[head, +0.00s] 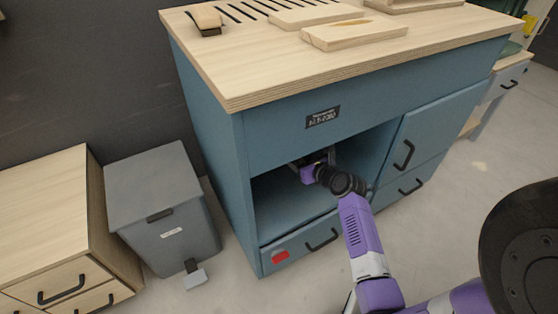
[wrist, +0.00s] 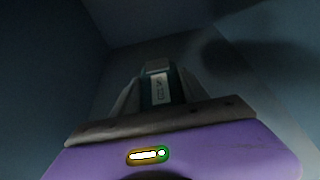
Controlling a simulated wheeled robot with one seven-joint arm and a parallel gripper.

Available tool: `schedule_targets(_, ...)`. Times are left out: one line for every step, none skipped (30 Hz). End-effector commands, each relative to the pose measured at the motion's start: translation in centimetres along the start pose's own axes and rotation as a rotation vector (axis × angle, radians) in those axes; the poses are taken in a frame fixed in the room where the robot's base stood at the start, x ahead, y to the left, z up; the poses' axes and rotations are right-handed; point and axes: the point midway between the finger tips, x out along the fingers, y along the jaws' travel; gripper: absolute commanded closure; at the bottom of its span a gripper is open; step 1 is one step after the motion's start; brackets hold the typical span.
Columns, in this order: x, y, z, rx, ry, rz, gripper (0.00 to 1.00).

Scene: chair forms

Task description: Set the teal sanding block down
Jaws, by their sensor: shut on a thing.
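My gripper (head: 314,160) is inside the open compartment of the blue workbench (head: 277,130). In the wrist view my gripper (wrist: 158,82) is shut on the teal sanding block (wrist: 147,94), which has a pale label on its near face. The block sits between the two fingers, in shadow. In the head view I cannot make out the block, as my gripper and wrist hide it. I cannot tell whether the block touches the compartment floor (head: 285,210).
The compartment has side walls, a top panel and a drawer (head: 300,245) below. A closed door (head: 430,135) is on its right. On the benchtop lie wooden boards (head: 352,36) and a brush-like tool (head: 207,20). A grey bin (head: 165,215) and a wooden cabinet (head: 50,215) stand left.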

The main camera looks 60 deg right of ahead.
Motion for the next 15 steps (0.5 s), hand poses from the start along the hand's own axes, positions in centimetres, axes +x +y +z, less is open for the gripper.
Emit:
schedule_targets(0.2, 0.0, -0.7, 0.001, 0.001, -0.001, 0.98)
schedule_targets(0.4, 0.0, -1.1, 0.001, 0.001, -0.001, 0.98)
schedule_targets(0.7, 0.0, -1.7, 0.002, 0.001, -0.001, 0.98)
schedule_targets(0.9, 0.0, -2.2, 0.002, 0.001, -0.001, 0.98)
schedule_targets(1.1, 0.0, -2.7, 0.002, 0.001, 0.000, 0.98)
schedule_targets(1.4, 0.0, -3.5, 0.002, 0.002, 0.000, 0.98)
schedule_targets(1.6, 0.0, -4.0, 0.001, 0.002, 0.000, 0.98)
schedule_targets(1.8, 0.0, -4.5, 0.001, 0.002, 0.000, 0.98)
schedule_targets(2.1, 0.0, -5.0, 0.002, 0.001, 0.000, 0.98)
schedule_targets(2.2, 0.0, -5.3, 0.002, 0.000, 0.000, 0.98)
schedule_targets(2.3, 0.0, -5.6, 0.001, 0.000, 0.000, 0.98)
schedule_targets(2.4, 0.0, -5.8, 0.001, 0.000, -0.001, 0.98)
schedule_targets(2.4, 0.0, -5.9, 0.000, 0.000, -0.001, 0.98)
schedule_targets(2.5, 0.0, -6.0, 0.000, 0.000, -0.001, 0.98)
schedule_targets(2.6, 0.0, -6.3, 0.000, 0.000, -0.001, 0.98)
